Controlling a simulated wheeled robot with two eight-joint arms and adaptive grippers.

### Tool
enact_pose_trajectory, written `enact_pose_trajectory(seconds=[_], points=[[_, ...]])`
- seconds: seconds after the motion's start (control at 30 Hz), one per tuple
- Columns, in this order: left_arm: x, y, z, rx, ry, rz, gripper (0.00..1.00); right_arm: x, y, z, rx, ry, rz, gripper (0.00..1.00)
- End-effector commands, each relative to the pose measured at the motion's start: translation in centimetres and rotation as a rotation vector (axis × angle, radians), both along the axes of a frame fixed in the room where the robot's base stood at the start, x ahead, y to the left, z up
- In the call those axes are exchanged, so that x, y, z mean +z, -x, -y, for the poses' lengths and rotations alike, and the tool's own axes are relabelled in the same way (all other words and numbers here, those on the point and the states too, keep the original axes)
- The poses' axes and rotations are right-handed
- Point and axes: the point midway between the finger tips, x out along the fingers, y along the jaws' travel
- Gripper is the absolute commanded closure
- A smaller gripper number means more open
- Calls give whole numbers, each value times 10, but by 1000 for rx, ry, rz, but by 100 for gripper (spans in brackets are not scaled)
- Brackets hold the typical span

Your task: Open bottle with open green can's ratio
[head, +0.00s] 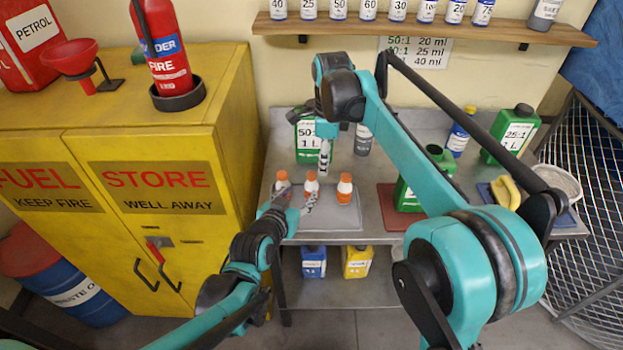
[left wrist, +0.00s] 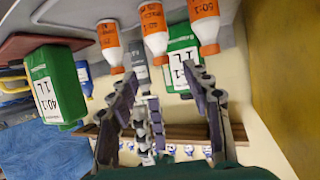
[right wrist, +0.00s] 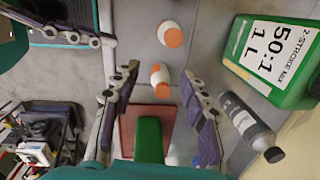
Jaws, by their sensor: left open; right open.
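Three small white bottles with orange caps stand in a row on a grey mat: left bottle (head: 281,181), middle bottle (head: 311,186), right bottle (head: 345,189). Their orange ratio labels show upside down in the left wrist view (left wrist: 155,28); I cannot read them all surely. A green 40:1 can (left wrist: 55,88) stands on a red mat, partly behind my right arm; a dark round spot (head: 440,155) shows at its top. My left gripper (head: 297,197) is open and empty at the left and middle bottles. My right gripper (head: 325,158) is open, pointing down above the row.
A green 50:1 can (head: 309,142) and a grey bottle (head: 363,140) stand behind the row. A green 25:1 can (head: 510,135), a blue bottle (head: 460,132) and yellow gloves (head: 505,190) are at the right. The yellow cabinet (head: 150,180) borders the left side.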

Motion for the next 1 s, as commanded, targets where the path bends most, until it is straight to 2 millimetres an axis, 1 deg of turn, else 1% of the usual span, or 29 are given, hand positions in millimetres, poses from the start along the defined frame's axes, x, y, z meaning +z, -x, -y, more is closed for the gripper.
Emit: enact_pose_trajectory(seconds=[0.03, 0.1, 0.17, 0.2, 0.27, 0.37, 0.43, 0.6, 0.7, 0.8, 0.9, 1.0], points=[[0, -2, 1, 0, 0, 0, 51, 9, 16, 14, 84, 3, 31, 56], [-1, -4, 3, 0, 0, 0, 51, 17, 36, 32, 230, 16, 82, 56], [-2, -5, 4, 1, 0, 0, 51, 22, 55, 45, 357, 34, 127, 56], [-3, -6, 5, 1, 0, 0, 51, 23, 68, 54, 439, 49, 156, 56], [-5, -8, 7, 1, 0, 0, 51, 24, 87, 67, 564, 80, 199, 56], [-7, -10, 9, 3, 0, 0, 51, 19, 122, 87, 768, 143, 266, 56], [-9, -12, 10, 3, 0, 0, 51, 13, 146, 99, 909, 199, 309, 56], [-13, -15, 13, 6, -1, 1, 51, -15, 202, 125, 1235, 364, 385, 56], [-16, -16, 15, 7, 1, 2, 51, -33, 226, 134, 1389, 461, 409, 56], [-17, -17, 16, 8, 1, 2, 51, -48, 243, 140, 1502, 537, 418, 56], [-18, -18, 17, 7, 0, 2, 51, -57, 251, 144, 1569, 584, 421, 56], [-21, -21, 18, 7, 0, 2, 51, -62, 254, 145, 1595, 603, 420, 56]])
